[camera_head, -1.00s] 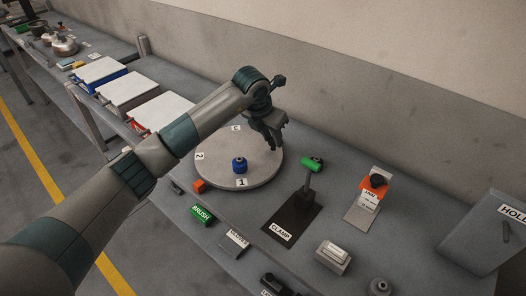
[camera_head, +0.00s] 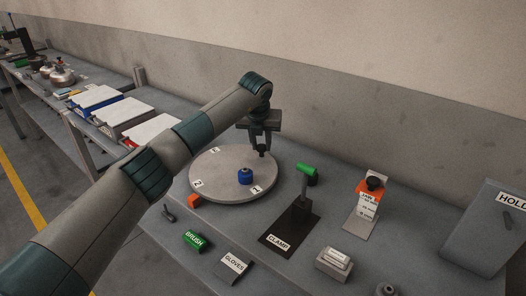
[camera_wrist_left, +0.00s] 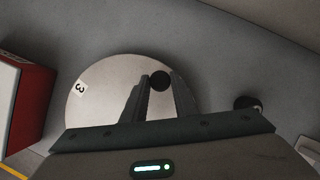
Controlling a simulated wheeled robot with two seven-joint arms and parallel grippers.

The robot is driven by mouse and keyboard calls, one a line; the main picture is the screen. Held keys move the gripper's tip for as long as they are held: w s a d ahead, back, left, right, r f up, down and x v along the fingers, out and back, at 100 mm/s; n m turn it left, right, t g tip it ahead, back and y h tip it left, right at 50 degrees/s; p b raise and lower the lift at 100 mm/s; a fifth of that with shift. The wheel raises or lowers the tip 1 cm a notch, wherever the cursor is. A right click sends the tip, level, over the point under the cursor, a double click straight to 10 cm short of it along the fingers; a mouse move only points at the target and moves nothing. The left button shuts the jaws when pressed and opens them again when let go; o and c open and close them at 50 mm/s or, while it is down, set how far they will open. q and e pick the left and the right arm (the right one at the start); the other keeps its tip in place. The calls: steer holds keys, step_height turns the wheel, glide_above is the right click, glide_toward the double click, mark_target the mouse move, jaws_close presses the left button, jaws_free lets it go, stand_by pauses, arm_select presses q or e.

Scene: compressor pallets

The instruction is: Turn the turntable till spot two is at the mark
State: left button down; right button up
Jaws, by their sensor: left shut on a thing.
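The round grey turntable (camera_head: 220,165) lies on the bench and bears number labels. Label 2 (camera_head: 198,184) is at its left front, close to an orange block (camera_head: 193,201) beside the rim. Label 1 (camera_head: 257,190) is at the front right, and label 3 (camera_head: 214,150) is at the back left; it also shows in the left wrist view (camera_wrist_left: 80,88). A blue part (camera_head: 245,176) stands on the disc near label 1. My left gripper (camera_head: 262,150) is at the back right rim, shut on a dark knob (camera_wrist_left: 160,80). My right gripper is out of view.
An orange-and-white stand (camera_head: 366,202) and a grey HOLD bin (camera_head: 487,235) are to the right. Trays (camera_head: 123,112) are at the left.

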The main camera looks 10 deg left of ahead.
arm_select(q)
steer(key=shift+w+a+n+y+b, duration=0.3)
steer(key=shift+w+a+n+b, duration=0.2)
steer(key=shift+n, duration=0.2)
steer(key=shift+w+a+n+y+b, duration=0.3)
steer(key=shift+w+a+n+b, duration=0.2)
steer(key=shift+n, duration=0.3)
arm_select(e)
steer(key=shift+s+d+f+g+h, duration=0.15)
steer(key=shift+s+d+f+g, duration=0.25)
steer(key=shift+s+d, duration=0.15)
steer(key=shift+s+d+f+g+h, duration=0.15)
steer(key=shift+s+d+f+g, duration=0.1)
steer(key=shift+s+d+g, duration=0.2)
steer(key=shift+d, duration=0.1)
arm_select(q)
steer(key=c, duration=1.4)
jaws_free()
steer(key=shift+c, duration=0.2)
steer(key=shift+s+r, duration=0.2)
steer(key=shift+r, duration=0.25)
steer(key=b+v, duration=0.2)
steer(key=v, duration=1.4)
steer(key=shift+r+b, duration=0.25)
steer(key=shift+b, duration=0.05)
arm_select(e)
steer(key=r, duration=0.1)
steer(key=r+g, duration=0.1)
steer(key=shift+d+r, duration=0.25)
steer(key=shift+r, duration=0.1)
